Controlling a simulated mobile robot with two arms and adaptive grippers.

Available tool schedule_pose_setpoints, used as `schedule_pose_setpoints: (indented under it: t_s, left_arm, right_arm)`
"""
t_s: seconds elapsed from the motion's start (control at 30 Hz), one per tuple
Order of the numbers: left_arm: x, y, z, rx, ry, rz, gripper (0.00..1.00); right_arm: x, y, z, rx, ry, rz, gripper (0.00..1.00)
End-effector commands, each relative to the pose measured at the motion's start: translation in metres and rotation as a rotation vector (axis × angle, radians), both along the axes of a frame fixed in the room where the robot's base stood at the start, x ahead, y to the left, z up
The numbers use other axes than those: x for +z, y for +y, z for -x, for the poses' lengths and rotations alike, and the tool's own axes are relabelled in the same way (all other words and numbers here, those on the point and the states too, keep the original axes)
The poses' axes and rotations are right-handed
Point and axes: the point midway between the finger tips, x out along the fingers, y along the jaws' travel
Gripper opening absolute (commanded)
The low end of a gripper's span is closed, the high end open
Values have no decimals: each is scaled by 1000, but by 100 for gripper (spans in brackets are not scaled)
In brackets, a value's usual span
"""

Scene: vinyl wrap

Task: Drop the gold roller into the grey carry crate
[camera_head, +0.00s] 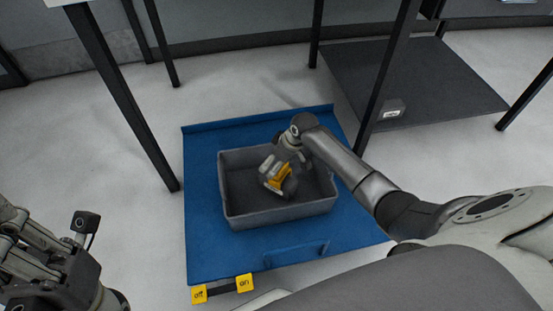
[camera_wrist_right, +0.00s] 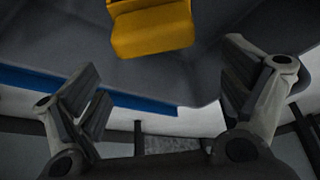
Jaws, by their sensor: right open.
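The gold roller (camera_head: 279,177) shows as a yellow block in the head view, within the outline of the grey carry crate (camera_head: 282,213). In the right wrist view the roller (camera_wrist_right: 150,28) is at the top, with the crate's dark grey inside (camera_wrist_right: 215,22) around it. My right gripper (camera_head: 272,170) is over the crate, close to the roller. In the right wrist view its two fingers (camera_wrist_right: 165,90) are spread wide, with a gap to the roller. Whether the roller rests on the crate floor is unclear. My left gripper (camera_head: 40,255) is at the lower left, away from the crate; its fingers are unclear.
The crate stands on a blue platform (camera_head: 205,245) with a raised edge and a handle. Yellow "off" (camera_head: 199,294) and "on" (camera_head: 245,283) tags are at its front. Dark table legs (camera_head: 125,95) rise behind it. A dark shelf (camera_head: 430,85) is at the back right.

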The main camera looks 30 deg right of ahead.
Motion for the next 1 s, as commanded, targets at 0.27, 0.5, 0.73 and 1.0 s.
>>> schedule_pose_setpoints:
  t_s: [0.27,0.5,0.73,1.0]
  left_arm:
    - [0,0,0,0,0,0,0]
    - [0,0,0,0,0,0,0]
    - [0,0,0,0,0,0,0]
    - [0,0,0,0,0,0,0]
  right_arm:
    - [11,-4,3,-1,-2,1,94]
    - [48,-11,17,2,-4,2,94]
    - [86,-19,31,2,-2,3,94]
    - [110,-23,39,1,0,0,94]
